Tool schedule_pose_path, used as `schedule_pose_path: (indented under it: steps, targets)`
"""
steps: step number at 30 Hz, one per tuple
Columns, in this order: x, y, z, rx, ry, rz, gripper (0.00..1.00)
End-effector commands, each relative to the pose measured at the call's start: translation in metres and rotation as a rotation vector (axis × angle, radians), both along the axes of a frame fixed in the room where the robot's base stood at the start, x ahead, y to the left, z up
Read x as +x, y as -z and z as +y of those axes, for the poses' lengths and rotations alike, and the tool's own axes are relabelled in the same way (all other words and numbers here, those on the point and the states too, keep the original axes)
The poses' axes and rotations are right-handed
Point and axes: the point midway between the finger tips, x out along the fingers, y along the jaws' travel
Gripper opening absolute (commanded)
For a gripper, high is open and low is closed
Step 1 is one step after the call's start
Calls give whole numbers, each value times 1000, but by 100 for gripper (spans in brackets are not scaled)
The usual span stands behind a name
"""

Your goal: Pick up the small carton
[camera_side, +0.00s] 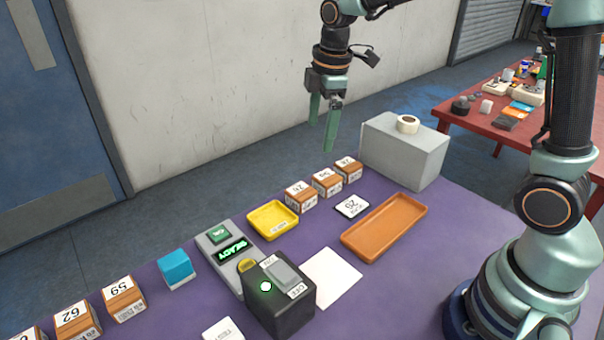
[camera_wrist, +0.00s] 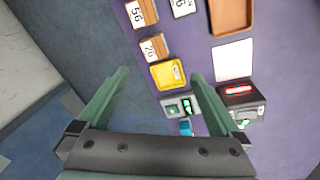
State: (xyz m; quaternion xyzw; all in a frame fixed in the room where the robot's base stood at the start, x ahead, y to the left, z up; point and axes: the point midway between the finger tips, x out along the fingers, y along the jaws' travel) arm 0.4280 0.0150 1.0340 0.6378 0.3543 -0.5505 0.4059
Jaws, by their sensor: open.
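Several small brown cartons with white numbered tops stand on the purple table. One group is in the middle of the side view, with a near carton (camera_side: 300,197), a middle carton (camera_side: 327,183) and a far carton (camera_side: 348,169). Others stand at the lower left, including a carton marked 59 (camera_side: 123,299) and one marked 62 (camera_side: 77,321). The wrist view shows two cartons (camera_wrist: 153,48) (camera_wrist: 142,13) near the top. Which one is meant, I cannot tell. My gripper (camera_side: 322,135) is open and empty, above and behind the middle group; its fingers also frame the wrist view (camera_wrist: 160,76).
A yellow tray (camera_side: 272,219), grey console (camera_side: 218,245), black scanner box (camera_side: 280,305), blue block (camera_side: 175,269), orange tray (camera_side: 383,228) and white sheet (camera_side: 331,277) are on the table. A grey box (camera_side: 405,155) with a tape roll (camera_side: 408,123) stands beside the far carton.

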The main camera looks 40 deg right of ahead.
Motion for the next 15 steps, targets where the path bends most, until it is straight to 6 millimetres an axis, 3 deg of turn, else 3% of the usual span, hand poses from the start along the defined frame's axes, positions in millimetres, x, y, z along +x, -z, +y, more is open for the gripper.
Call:
schedule_pose_path:
  steps: [6, 15]
  targets:
    - [33, 48, 6, -32, -306, 99, 100]
    - [46, 79, 9, -39, -472, 142, 100]
